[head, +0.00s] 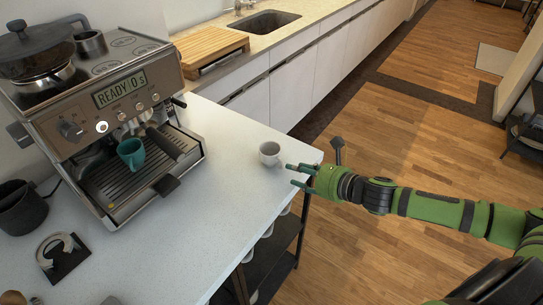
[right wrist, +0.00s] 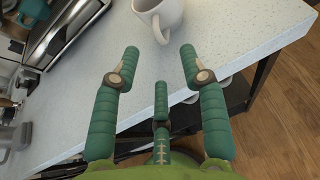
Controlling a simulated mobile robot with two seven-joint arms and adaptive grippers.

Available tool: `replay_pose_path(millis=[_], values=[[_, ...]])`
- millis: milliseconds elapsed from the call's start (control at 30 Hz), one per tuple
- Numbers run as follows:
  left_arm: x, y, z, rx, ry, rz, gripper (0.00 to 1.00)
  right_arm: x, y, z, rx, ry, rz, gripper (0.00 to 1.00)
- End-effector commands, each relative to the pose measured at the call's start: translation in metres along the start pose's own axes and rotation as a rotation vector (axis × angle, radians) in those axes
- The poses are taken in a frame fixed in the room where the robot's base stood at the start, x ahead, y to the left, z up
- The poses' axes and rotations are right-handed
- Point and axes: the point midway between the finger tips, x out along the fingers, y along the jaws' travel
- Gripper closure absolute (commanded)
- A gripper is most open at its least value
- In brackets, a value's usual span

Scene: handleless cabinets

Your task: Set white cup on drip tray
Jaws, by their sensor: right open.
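The white cup (head: 269,153) stands upright on the pale counter near its right edge. It also shows at the top of the right wrist view (right wrist: 160,16), just beyond my fingertips, with its handle toward me. The drip tray (head: 133,180) is the dark grate at the base of the espresso machine, and a teal cup (head: 131,153) sits at it under the spout. My right gripper (head: 293,175) is open and empty beside the white cup, apart from it, at the counter edge. The right wrist view shows its spread fingers (right wrist: 158,62). My left gripper is not in view.
The espresso machine (head: 120,95) stands at the left with its portafilter handle over the tray. The counter (head: 190,235) between machine and white cup is clear. A shelf (head: 272,262) lies below.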

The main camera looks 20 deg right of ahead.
Motion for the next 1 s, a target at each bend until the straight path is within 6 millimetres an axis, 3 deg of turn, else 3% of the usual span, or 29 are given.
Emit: replay_pose_path(millis=[500,767,867,900,1000], values=[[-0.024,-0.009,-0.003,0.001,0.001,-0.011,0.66,0.05,-0.001,0.005,0.005,-0.002,0.0,0.56],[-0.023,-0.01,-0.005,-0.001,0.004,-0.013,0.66,0.052,-0.001,0.003,0.003,0.0,0.0,0.56],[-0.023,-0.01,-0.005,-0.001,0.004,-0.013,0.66,0.052,-0.001,0.003,0.003,0.0,0.0,0.92],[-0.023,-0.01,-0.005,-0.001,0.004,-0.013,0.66,0.052,-0.001,0.003,0.003,0.0,0.0,1.0],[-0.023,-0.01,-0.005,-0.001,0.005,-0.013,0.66,0.052,-0.001,0.003,0.003,0.0,0.0,1.0]])
